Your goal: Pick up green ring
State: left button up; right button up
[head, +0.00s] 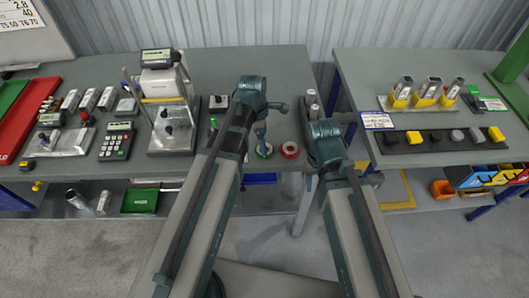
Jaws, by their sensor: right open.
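The green ring (264,150) lies flat near the front edge of the grey table, left of a red ring (289,150). The teal end of my left arm (261,133) hangs just over the green ring and hides part of it. I cannot tell whether it touches the ring, and its fingers are too small to read. My right gripper (366,168) is open, small and partly hidden beside my right arm, over the gap between the tables. It is well to the right of the green ring.
A grey table (225,62) holds instruments, a calculator (117,141) and a gauge stand (168,105) left of my left arm. Small metal cylinders (312,108) stand right of the rings. A second table (440,65) holds yellow-based parts (428,92). A gap separates the tables.

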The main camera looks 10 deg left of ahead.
pick_arm(q)
notch_tip(320, 180, down, 4)
jog(key=b, duration=0.2)
jog(key=shift+d+r+b, duration=0.1)
jog(key=shift+b, duration=0.3)
jog(key=shift+r, duration=0.1)
jog(key=c, duration=1.6)
